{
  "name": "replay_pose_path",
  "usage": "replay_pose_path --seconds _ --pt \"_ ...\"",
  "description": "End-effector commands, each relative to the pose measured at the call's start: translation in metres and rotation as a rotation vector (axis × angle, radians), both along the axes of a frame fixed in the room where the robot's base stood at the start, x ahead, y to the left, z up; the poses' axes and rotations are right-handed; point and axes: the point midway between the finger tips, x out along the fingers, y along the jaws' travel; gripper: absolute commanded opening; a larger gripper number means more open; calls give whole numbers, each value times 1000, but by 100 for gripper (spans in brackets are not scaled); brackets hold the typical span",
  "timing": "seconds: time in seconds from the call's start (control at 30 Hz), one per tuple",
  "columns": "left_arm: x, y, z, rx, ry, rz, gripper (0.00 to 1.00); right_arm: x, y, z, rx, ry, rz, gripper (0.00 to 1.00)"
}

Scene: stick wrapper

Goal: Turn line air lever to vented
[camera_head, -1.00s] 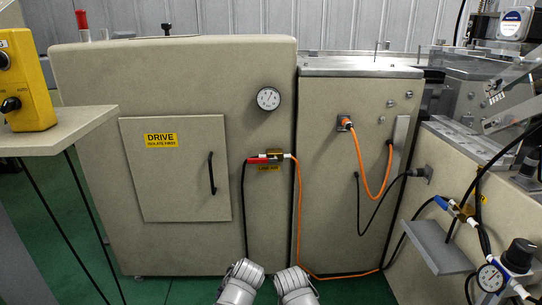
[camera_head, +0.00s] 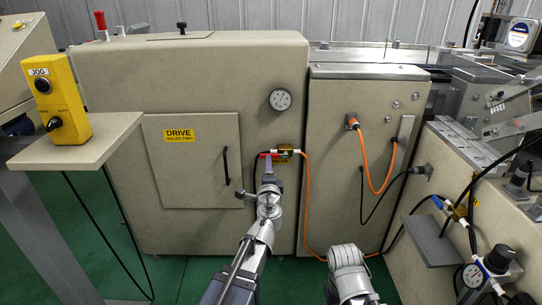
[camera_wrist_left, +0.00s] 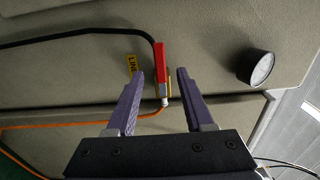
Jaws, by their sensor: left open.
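The line air lever (camera_head: 264,155) is a red handle on a small brass valve (camera_head: 285,153) on the beige cabinet. In the left wrist view the red lever (camera_wrist_left: 160,58) lies in line with the black hose and the valve body. My left gripper (camera_head: 268,164) is in front of the lever in the head view. In the wrist view its purple fingers (camera_wrist_left: 160,74) are open, one on each side of the lever and valve, with gaps showing. The yellow line air label (camera_wrist_left: 132,64) is partly hidden by a finger. Only a link of my right arm shows, low in the head view.
A round gauge (camera_head: 281,99) sits above the valve, and it also shows in the wrist view (camera_wrist_left: 262,67). An orange hose (camera_head: 306,200) runs down from the valve. A cabinet door (camera_head: 190,160) with a black handle is to the left. A yellow jog box (camera_head: 57,100) stands on a shelf.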

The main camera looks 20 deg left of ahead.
Motion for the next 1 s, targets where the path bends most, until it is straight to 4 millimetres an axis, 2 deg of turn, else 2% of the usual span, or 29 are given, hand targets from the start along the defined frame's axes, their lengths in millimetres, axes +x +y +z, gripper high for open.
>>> replay_pose_path --seconds 0.5,0.8,0.87,1.0 --pt "67 19 0 -2 0 2 52 0 0 0 0 0 0 50" --pt "71 21 0 -2 0 1 52 0 0 0 0 0 0 50" --pt "70 20 0 -2 0 1 48 0 0 0 0 0 0 50" --pt "70 20 0 -2 0 1 32 0 0 0 0 0 0 50"
